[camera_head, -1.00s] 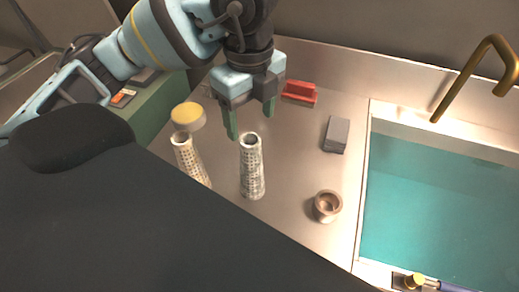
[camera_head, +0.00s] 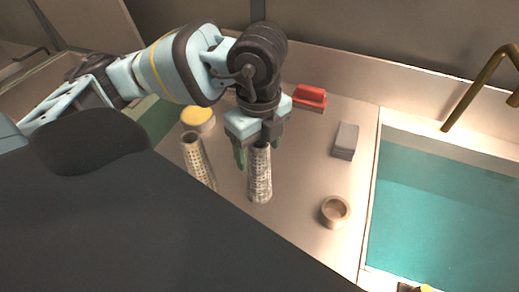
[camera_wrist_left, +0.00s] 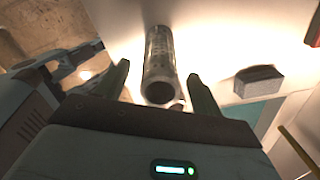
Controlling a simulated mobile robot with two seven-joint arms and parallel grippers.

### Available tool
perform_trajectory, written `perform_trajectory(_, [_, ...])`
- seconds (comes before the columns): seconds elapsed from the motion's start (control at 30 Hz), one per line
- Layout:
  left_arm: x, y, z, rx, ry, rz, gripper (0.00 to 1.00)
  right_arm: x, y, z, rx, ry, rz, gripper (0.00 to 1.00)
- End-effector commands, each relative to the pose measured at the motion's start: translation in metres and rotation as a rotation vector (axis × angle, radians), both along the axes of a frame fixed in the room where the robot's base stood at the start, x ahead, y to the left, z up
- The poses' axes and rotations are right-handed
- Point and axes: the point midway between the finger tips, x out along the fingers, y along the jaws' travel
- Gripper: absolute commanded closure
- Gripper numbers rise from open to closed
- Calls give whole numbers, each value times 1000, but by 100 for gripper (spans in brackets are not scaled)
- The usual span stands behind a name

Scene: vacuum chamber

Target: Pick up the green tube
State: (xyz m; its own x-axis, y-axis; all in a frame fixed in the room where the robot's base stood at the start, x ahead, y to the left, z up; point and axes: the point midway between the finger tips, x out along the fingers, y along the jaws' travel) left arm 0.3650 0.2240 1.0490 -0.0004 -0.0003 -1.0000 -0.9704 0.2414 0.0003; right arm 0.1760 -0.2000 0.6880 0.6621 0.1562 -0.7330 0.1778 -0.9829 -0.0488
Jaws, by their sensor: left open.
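Two perforated tubes stand upright on the metal counter in the head view. The nearer-to-gripper tube (camera_head: 260,180) is pale grey with a dark pattern; a clear green does not show on it. The other tube (camera_head: 198,162) is beige and stands to its left. My left gripper (camera_head: 259,152) points down over the grey tube, open, with its green fingers on either side of the tube's top. In the left wrist view the grey tube (camera_wrist_left: 159,62) lies between the two spread fingers (camera_wrist_left: 158,72), with gaps on both sides. My right gripper is not in view.
A yellow-topped round container (camera_head: 198,119) stands behind the beige tube. A red object (camera_head: 311,97), a grey block (camera_head: 345,141) and a small beige cup (camera_head: 335,211) are on the counter. A basin of teal liquid (camera_head: 445,215) with a brass tap (camera_head: 480,88) lies right.

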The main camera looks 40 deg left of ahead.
Motion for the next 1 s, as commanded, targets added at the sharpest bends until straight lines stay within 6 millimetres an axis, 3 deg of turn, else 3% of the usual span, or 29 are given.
perform_trajectory(0.33, [0, 0, -7, -1, -1, -1, 34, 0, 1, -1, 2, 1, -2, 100])
perform_trajectory(0.77, [0, 0, -7, -1, -1, 0, 90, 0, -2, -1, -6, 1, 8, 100])
perform_trajectory(1.0, [0, 0, -7, -1, -2, -1, 93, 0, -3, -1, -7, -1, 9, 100])
